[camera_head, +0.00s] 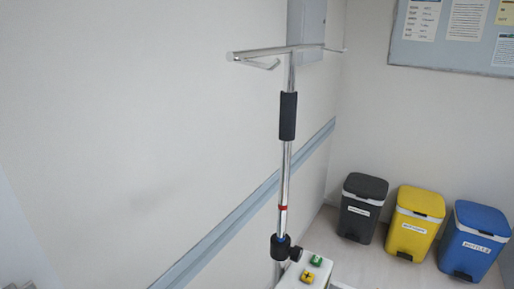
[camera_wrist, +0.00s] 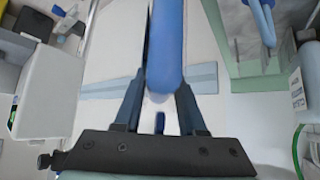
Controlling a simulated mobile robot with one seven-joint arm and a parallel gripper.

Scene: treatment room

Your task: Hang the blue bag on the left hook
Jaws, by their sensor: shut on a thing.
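In the wrist view a long, rounded blue thing (camera_wrist: 166,42), seemingly part of the blue bag, lies between the fingers of my gripper (camera_wrist: 163,82). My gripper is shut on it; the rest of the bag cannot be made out. In the head view a chrome pole (camera_head: 287,170) stands upright with a crossbar on top. The left hook (camera_head: 262,64) hangs under the bar's left end and looks empty. Another hook end (camera_head: 343,50) shows at the right. My gripper and the bag are not in the head view.
Black (camera_head: 362,207), yellow (camera_head: 415,222) and blue (camera_head: 473,240) bins stand along the back wall. A box with green and yellow buttons (camera_head: 308,272) sits by the pole. In the wrist view a blue loop (camera_wrist: 263,22) and a pale cabinet (camera_wrist: 48,95) lie either side.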

